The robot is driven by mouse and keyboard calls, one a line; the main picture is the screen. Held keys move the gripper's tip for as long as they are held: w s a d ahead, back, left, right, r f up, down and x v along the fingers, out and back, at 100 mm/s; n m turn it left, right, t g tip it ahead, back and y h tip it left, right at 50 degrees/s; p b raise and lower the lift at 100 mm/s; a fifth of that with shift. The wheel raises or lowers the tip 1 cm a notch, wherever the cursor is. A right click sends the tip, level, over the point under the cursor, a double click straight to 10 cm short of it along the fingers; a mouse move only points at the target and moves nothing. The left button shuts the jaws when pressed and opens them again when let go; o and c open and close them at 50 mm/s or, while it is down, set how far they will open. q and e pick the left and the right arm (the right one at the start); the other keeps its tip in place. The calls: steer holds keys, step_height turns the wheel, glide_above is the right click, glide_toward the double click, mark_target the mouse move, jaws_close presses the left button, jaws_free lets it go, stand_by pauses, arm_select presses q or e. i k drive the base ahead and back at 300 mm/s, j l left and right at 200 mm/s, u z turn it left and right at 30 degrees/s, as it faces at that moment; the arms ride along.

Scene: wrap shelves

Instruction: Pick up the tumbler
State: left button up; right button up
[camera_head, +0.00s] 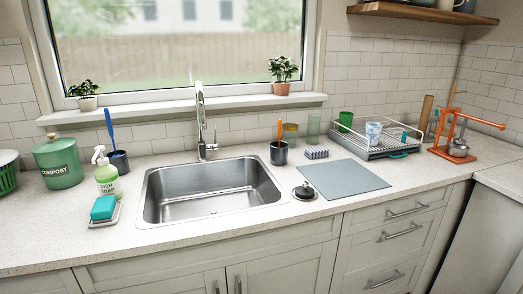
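No single cup is clearly the tumbler. A green cup (345,121) and a white-and-blue patterned cup (373,132) stand in the wire dish rack (372,151) on the right part of the counter. A tall pale green glass (313,126) stands left of the rack by the tiled wall. A shorter amber glass with a green top (290,134) is beside it. Neither of my grippers shows in the view.
A steel sink (213,190) and faucet (201,120) are in the middle. A grey mat (343,178) lies bare before the rack. A black sink stopper (304,192), striped sponge (316,152) and dark brush cup (278,153) stand nearby. An orange press (460,147) is right.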

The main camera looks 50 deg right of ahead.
mark_target(345, 119)
steer(key=z, duration=1.65)
steer(key=i+l+z, duration=0.1)
steer(key=i+l, duration=0.15)
steer(key=l, duration=0.2)
steer(key=i+l+z, duration=0.1)
steer(key=i+l, duration=0.15)
steer(key=l, duration=0.15)
